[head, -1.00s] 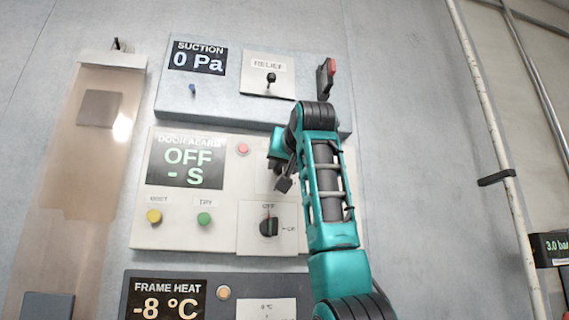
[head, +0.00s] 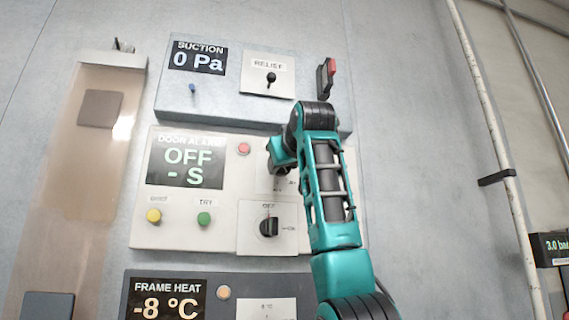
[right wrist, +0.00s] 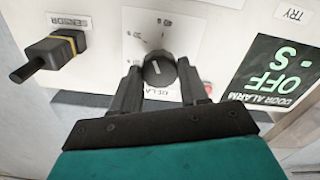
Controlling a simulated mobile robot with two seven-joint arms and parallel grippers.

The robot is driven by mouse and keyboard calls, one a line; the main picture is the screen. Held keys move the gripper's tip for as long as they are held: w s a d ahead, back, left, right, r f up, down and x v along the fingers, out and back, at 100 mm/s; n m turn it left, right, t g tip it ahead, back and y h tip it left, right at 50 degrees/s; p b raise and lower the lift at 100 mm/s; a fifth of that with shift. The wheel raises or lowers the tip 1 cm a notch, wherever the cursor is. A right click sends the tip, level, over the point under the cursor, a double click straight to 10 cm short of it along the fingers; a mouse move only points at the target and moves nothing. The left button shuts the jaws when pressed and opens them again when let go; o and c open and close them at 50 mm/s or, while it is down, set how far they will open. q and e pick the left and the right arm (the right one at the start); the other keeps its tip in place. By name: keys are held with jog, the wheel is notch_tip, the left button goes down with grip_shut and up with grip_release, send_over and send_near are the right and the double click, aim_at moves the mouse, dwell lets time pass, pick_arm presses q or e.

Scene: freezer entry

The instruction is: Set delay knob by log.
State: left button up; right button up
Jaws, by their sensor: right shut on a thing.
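The door alarm panel (head: 222,236) is a pale box on the wall; its display (head: 185,163) reads "OFF" and "- S". In the right wrist view, which shows the panel upside down, the round dark delay knob (right wrist: 158,72) has a light pointer line and scale marks around it. My right gripper (right wrist: 159,66) is shut on this knob, one finger on each side. In the head view my right gripper (head: 281,166) is at the panel's upper right and hides most of the knob. My left gripper is not in view. No log shows.
Below the knob is a black OFF/ON rotary switch (head: 269,226), with a yellow button (head: 154,216) and green button (head: 204,219) to its left. The suction panel (head: 222,103) is above, the frame heat panel (head: 245,300) below. A sensor plug (right wrist: 48,54) sticks out beside the knob.

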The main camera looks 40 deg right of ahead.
jog(key=n, duration=0.6)
dwell(0.6)
jog(key=o, duration=1.1)
jog(key=shift+c, duration=0.2)
jog(key=shift+a, duration=0.1)
